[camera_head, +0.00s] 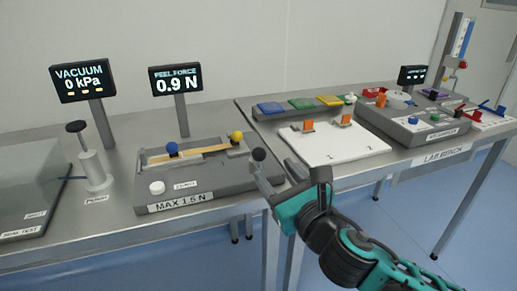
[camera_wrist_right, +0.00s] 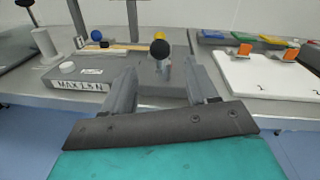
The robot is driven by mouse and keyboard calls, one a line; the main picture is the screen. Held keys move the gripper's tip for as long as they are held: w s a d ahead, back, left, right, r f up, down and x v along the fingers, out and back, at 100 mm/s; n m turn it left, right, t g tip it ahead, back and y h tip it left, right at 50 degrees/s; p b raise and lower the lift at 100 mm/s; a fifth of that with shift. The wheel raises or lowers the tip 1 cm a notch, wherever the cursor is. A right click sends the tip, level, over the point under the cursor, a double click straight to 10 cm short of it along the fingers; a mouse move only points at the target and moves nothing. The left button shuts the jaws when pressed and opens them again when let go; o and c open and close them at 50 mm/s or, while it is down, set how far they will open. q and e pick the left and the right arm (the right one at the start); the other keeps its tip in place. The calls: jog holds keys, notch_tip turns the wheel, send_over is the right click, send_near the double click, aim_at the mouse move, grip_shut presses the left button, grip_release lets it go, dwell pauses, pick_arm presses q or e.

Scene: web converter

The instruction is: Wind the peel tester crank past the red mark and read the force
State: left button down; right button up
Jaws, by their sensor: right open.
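The peel tester (camera_head: 220,184) is a grey box marked MAX 1.5 N on the bench, with a blue knob, a yellow knob and a tan strip between them. Its crank has a black ball handle (camera_head: 259,154) at the right end; the ball (camera_wrist_right: 160,48) also shows in the wrist view. My right gripper (camera_head: 268,176) is open at the crank end. In the wrist view the ball appears between and beyond its fingertips; contact cannot be told. I cannot make out the red mark. My left gripper is out of view.
A white zero button (camera_head: 157,187) sits on the tester's front left. A vacuum display (camera_head: 83,81), hand pump (camera_head: 93,168) and clear chamber (camera_head: 30,185) stand left. A white board (camera_head: 333,146) with orange clips lies right. Open floor lies before the bench.

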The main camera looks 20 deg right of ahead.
aim_at(260, 156)
jog(key=w, duration=0.3)
jog(key=w+a, duration=0.1)
jog(key=w, duration=0.6)
jog(key=shift+w+a, duration=0.15)
jog(key=shift+a, duration=0.1)
jog(key=c, duration=1)
